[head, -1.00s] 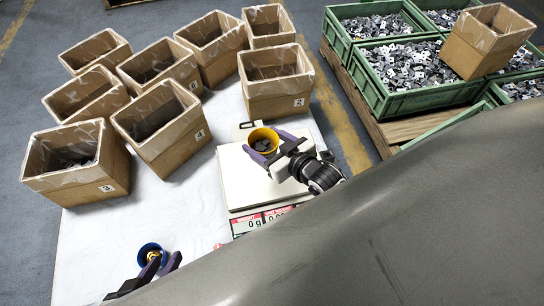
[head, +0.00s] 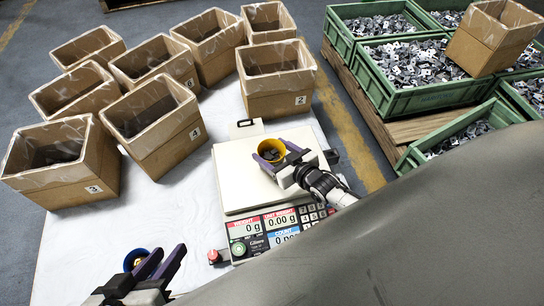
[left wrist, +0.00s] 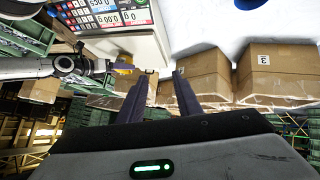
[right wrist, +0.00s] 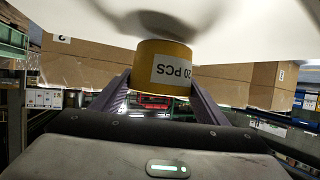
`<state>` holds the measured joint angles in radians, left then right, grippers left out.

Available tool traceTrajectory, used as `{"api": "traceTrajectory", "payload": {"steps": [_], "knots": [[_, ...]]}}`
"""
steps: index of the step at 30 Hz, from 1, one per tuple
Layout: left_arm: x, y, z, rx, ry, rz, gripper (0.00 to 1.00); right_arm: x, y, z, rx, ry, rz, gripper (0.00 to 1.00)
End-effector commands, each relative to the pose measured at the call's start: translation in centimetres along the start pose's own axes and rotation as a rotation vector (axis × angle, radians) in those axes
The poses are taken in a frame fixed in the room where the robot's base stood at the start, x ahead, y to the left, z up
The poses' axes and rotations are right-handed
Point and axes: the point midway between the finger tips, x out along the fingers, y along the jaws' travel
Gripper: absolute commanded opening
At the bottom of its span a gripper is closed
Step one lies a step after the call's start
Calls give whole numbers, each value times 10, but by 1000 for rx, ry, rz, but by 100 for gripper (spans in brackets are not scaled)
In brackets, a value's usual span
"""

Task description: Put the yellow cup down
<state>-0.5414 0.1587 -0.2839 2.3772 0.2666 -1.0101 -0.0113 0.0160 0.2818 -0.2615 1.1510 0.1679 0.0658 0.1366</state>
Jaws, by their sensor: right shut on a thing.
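The yellow cup (head: 269,156) is upright over the white plate of the scale (head: 236,178). Dark contents show inside it. My right gripper (head: 279,156) is shut on the cup, one purple finger on each side. In the right wrist view the cup (right wrist: 165,72) carries a "20 PCS" label, with a pale surface and a dark shadow close to its base. I cannot tell whether the cup touches the plate. The scale display reads 0 g. My left gripper (head: 167,256) is open and empty, near a blue cup (head: 136,259) that it partly hides.
Several lined cardboard boxes (head: 160,138) stand behind and left of the scale on the white tabletop (head: 185,205). Green crates of metal parts (head: 405,98) stand on a pallet at right, with a cardboard box (head: 492,45) on them.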

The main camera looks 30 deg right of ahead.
Motion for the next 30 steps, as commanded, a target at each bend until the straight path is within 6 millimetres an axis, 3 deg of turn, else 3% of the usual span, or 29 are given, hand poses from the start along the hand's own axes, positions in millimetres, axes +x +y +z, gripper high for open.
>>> {"api": "traceTrajectory", "payload": {"steps": [2,12,13,16,26,30], "knots": [[1,3,-2,-6,23,15,31,6,0,11,0,3,-1,40],[0,5,-4,-9,31,20,31,6,0,12,0,3,-1,40],[-1,5,-6,-9,35,22,31,6,0,13,0,1,-1,69],[-2,5,-6,-9,35,21,31,5,-1,12,0,1,-1,86],[-3,5,-8,-8,34,19,31,4,0,10,0,1,-1,86],[-7,4,-9,0,18,6,31,-11,0,8,1,-2,0,86]]}}
